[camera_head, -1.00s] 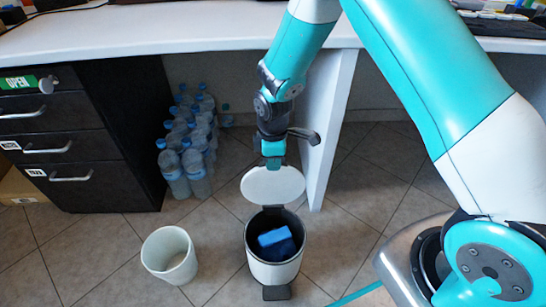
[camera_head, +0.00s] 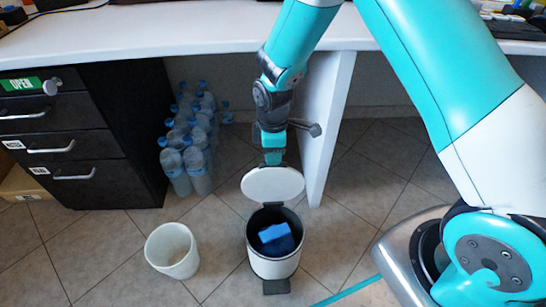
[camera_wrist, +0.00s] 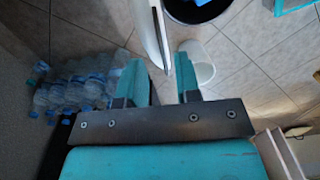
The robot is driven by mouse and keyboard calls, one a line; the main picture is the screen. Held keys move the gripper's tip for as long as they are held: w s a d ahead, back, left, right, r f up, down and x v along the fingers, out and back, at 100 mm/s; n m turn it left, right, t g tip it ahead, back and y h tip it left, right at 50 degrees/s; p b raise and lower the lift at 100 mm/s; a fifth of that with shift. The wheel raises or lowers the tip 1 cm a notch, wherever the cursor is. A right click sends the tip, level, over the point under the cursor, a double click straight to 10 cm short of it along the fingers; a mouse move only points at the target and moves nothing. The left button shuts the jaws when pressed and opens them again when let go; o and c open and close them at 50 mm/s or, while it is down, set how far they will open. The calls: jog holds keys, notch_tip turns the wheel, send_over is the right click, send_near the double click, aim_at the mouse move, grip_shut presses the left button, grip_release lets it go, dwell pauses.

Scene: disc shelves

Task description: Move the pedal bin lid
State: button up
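The pedal bin (camera_head: 272,265) stands on the tiled floor, white with a dark inner rim. Its round white lid (camera_head: 272,185) is open and tilted up at the back of the bin. My gripper (camera_head: 273,158) is just behind and above the lid's upper edge. In the wrist view my gripper (camera_wrist: 158,72) has its two teal fingers apart, and the lid (camera_wrist: 148,28) shows nearly edge-on between them. Gaps seem to remain beside the lid, and I cannot tell whether a finger touches it. Blue items (camera_head: 277,238) lie inside the bin.
A white open basket (camera_head: 172,251) stands left of the bin. Several water bottles (camera_head: 190,150) stand beside the black drawer cabinet (camera_head: 75,150). A white desk panel (camera_head: 327,125) rises close to the right of my gripper. Floor in front is clear.

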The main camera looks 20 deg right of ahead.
notch_tip(320, 180, up, 14)
jog(key=p, duration=0.4)
jog(key=shift+w+f, duration=0.15)
jog(key=s+a+r+m+y, duration=0.2)
jog(key=s+r+m, duration=0.2)
jog(key=s+r, duration=0.65)
jog(key=s+a+r+m+y, duration=0.25)
jog(key=s+r, duration=0.45)
jog(key=s, duration=0.6)
notch_tip(320, 180, up, 30)
jog(key=p, duration=3.1)
jog(key=shift+s+d+r+m, duration=0.15)
jog(key=shift+d+r+m, duration=0.1)
jog(key=shift+m, duration=0.2)
jog(key=shift+h, duration=0.25)
